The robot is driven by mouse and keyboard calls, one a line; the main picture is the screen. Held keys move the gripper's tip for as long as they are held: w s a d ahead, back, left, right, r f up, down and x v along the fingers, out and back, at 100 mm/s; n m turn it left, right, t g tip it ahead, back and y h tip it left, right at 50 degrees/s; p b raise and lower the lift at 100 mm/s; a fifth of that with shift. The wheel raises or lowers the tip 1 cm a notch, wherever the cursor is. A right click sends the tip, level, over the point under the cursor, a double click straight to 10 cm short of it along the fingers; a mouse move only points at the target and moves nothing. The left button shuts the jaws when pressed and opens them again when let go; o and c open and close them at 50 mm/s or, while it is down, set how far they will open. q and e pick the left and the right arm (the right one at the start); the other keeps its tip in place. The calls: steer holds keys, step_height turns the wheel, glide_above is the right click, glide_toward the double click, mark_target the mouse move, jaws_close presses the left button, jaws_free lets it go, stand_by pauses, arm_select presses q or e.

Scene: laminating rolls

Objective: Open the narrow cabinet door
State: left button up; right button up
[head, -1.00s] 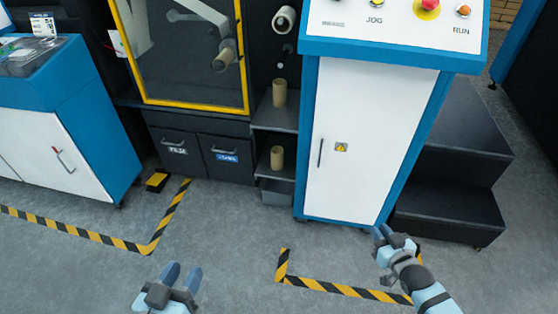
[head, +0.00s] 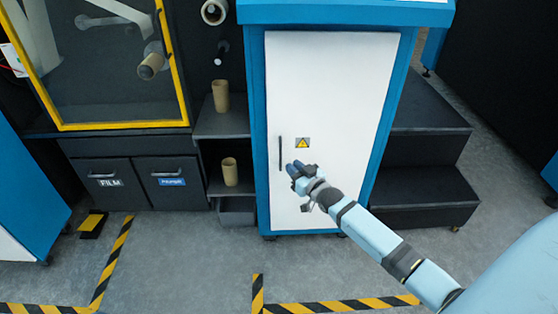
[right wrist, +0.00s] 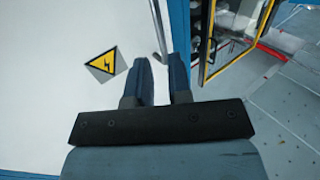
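The narrow cabinet door (head: 330,90) is a white panel in a blue frame and looks closed. Its dark vertical handle (head: 281,152) is near the door's left edge, left of a yellow warning sign (head: 302,142). My right gripper (head: 294,168) is in front of the door, just right of the handle's lower part. In the right wrist view its two fingers (right wrist: 162,68) are apart with nothing held between them. The handle (right wrist: 158,28) shows just beyond the fingertips, in line with the gap; contact cannot be told. My left gripper is out of view.
Black steps (head: 425,195) stand right of the cabinet. Shelves with cardboard tubes (head: 221,97) and two dark drawers (head: 140,183) are to its left, below a yellow-framed window. Striped floor tape (head: 340,305) crosses the open floor in front.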

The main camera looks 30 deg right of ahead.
mark_target(280, 168)
steer(key=w+b, duration=0.2)
steer(key=w, duration=0.5)
steer(key=shift+w+a, duration=0.15)
steer(key=shift+w, duration=0.1)
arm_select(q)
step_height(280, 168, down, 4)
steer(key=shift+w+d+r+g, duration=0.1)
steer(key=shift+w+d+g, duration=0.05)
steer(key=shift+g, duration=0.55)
arm_select(e)
jaws_close()
